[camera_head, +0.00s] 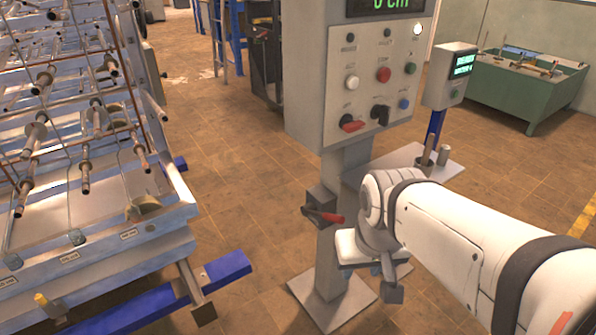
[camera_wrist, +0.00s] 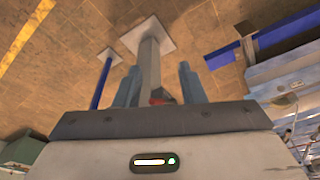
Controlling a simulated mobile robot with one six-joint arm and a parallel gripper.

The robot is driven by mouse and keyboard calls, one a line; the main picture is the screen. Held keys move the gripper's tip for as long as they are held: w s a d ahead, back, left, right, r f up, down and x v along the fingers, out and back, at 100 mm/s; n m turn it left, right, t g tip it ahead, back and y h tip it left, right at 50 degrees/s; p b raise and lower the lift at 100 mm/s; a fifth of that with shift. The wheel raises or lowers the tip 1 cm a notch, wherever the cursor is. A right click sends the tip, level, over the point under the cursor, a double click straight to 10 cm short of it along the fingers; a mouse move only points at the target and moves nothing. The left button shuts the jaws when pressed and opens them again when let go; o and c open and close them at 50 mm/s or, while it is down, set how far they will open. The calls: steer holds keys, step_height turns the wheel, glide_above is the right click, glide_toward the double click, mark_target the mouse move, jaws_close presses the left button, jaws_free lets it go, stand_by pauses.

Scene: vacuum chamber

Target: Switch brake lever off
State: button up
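A lever with a red handle (camera_head: 325,216) sticks out sideways from a small grey box (camera_head: 321,198) on the post (camera_head: 327,240) below the control panel. My gripper is beside the post, right of the lever in the head view, and is partly hidden there by my own arm. In the wrist view my gripper (camera_wrist: 158,69) has its two blue-grey fingers spread apart. A small red part (camera_wrist: 159,98), seemingly the lever handle, shows between the fingers close to the gripper body. I cannot tell whether a finger touches it.
The control panel (camera_head: 315,85) above carries buttons, red and black knobs and a display. A small pedestal with a screen (camera_head: 450,75) stands to its right. A large metal rack (camera_head: 100,215) with blue beams (camera_head: 228,268) is at left. Brown floor lies open between rack and post.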

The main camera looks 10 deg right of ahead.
steer(key=shift+w+a, duration=0.1)
steer(key=shift+a, duration=0.1)
steer(key=shift+c, duration=0.5)
